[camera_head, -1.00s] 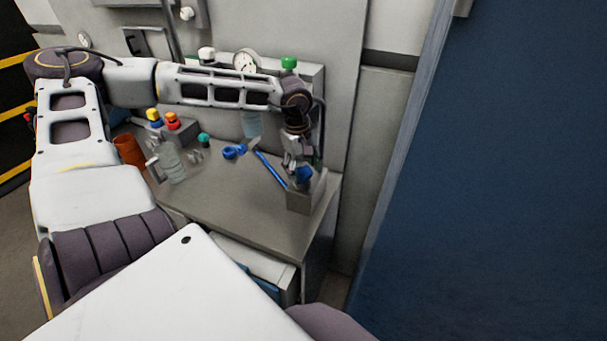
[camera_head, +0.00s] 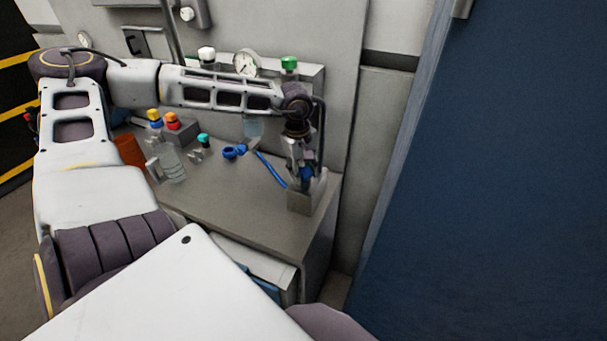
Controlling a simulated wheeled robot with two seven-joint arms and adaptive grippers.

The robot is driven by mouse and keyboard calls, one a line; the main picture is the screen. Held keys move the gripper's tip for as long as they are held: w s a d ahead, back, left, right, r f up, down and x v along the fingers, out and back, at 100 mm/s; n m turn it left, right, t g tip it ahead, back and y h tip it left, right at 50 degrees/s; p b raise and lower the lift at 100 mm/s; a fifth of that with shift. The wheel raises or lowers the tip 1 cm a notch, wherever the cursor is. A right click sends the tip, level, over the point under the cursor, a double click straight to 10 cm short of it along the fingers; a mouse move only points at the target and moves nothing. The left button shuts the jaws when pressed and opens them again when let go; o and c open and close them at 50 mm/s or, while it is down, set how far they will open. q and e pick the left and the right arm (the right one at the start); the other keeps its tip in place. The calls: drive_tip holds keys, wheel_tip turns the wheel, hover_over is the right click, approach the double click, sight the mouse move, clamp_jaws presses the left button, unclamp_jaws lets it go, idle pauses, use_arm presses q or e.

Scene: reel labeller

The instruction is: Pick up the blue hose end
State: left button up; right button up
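The blue hose end (camera_head: 307,176) stands at the grey block (camera_head: 299,201) on the front right corner of the bench. Its blue hose (camera_head: 271,166) runs back and left across the bench top. My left gripper (camera_head: 304,168) points down right over the hose end, with its fingertips at or beside the blue part. The fingers are small and partly hide the hose end, so I cannot tell whether they are open or closed on it. My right gripper is not in view.
The bench top (camera_head: 240,205) is clear in front. Behind and left are a clear bottle (camera_head: 173,163), an orange cup (camera_head: 131,150) and colored knobs (camera_head: 172,122). A gauge (camera_head: 245,63) and a green knob (camera_head: 289,63) are at the back. A blue panel (camera_head: 490,180) stands right.

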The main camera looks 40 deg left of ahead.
use_arm(q)
drive_tip(key=c, duration=0.5)
drive_tip(key=shift+r, duration=1.2)
drive_tip(key=shift+r+b, duration=0.4)
drive_tip(key=shift+r, duration=7.45)
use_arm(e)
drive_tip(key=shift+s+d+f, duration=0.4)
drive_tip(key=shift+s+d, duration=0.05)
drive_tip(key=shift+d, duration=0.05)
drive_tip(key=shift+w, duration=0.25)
